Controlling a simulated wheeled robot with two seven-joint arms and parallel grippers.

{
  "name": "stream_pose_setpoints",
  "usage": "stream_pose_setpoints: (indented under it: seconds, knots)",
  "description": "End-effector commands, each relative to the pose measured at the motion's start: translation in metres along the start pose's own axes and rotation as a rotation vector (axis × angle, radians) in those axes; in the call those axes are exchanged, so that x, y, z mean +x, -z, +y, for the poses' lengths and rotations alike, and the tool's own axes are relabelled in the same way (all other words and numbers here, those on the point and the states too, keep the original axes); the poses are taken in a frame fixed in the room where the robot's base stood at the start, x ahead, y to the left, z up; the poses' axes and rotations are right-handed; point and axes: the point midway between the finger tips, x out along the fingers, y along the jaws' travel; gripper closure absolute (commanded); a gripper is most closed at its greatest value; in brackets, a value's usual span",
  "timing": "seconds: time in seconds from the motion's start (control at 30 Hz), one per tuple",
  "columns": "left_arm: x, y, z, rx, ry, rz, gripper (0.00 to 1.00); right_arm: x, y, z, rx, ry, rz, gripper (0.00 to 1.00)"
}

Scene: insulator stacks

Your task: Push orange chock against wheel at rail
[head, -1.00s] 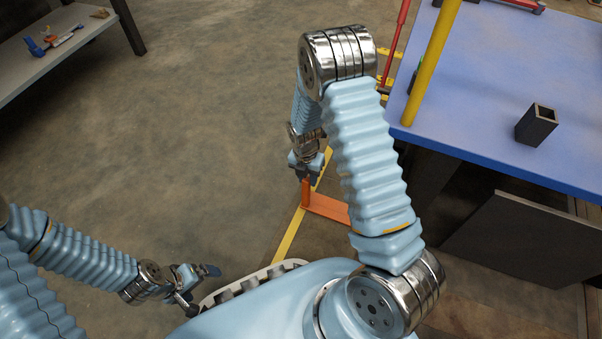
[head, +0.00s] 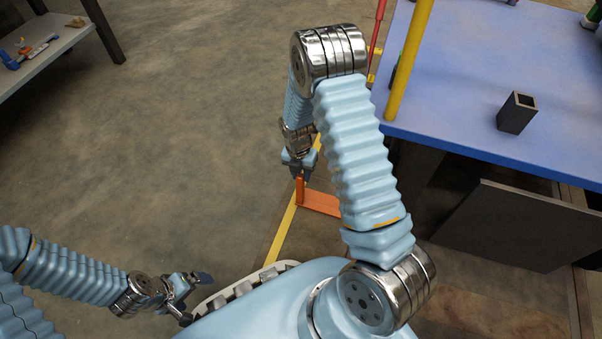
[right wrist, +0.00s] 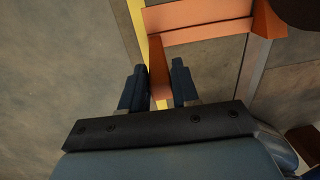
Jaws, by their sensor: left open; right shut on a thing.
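The orange chock (head: 320,203) is on the floor beside the yellow floor line, partly hidden behind my right arm in the head view. It also shows in the right wrist view (right wrist: 200,20) as an orange frame with an upright part. My right gripper (head: 301,177) is shut on that upright part, with one finger on each side of it. A dark rounded thing (right wrist: 297,12) shows at the top right corner of the right wrist view, near the chock's end; I cannot tell if they touch. My left gripper (head: 192,289) is open and empty at the lower left.
A blue table (head: 470,90) with a yellow post (head: 408,60) and a dark square tube (head: 516,112) stands at the right. A dark panel (head: 510,225) leans below it. A grey strip (right wrist: 252,75) runs along the floor.

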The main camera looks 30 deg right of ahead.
Motion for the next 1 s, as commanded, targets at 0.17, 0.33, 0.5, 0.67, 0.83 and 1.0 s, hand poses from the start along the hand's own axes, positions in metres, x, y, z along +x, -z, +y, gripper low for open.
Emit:
stream_pose_setpoints:
  seconds: [0.17, 0.33, 0.5, 0.67, 0.83, 1.0]
  knots:
    - [0.000, 0.000, 0.000, 0.000, 0.000, 0.000, 0.00, -0.001, -0.001, 0.000, -0.001, 0.000, -0.001, 1.00]
    - [0.001, 0.000, 0.000, 0.000, 0.000, 0.000, 0.00, -0.001, -0.003, 0.000, -0.001, 0.000, -0.001, 1.00]
    - [0.002, 0.000, -0.001, 0.000, 0.000, 0.000, 0.00, 0.000, -0.008, 0.000, -0.001, -0.001, -0.001, 1.00]
    - [0.002, 0.000, -0.001, 0.000, 0.000, 0.000, 0.00, 0.000, -0.012, 0.000, 0.000, -0.001, -0.001, 1.00]
    - [0.003, 0.000, -0.001, 0.000, 0.000, 0.000, 0.00, -0.001, -0.015, 0.000, -0.002, -0.001, -0.002, 1.00]
    - [0.003, 0.000, -0.001, 0.000, 0.000, 0.000, 0.00, -0.001, -0.016, 0.000, -0.002, -0.001, -0.003, 1.00]
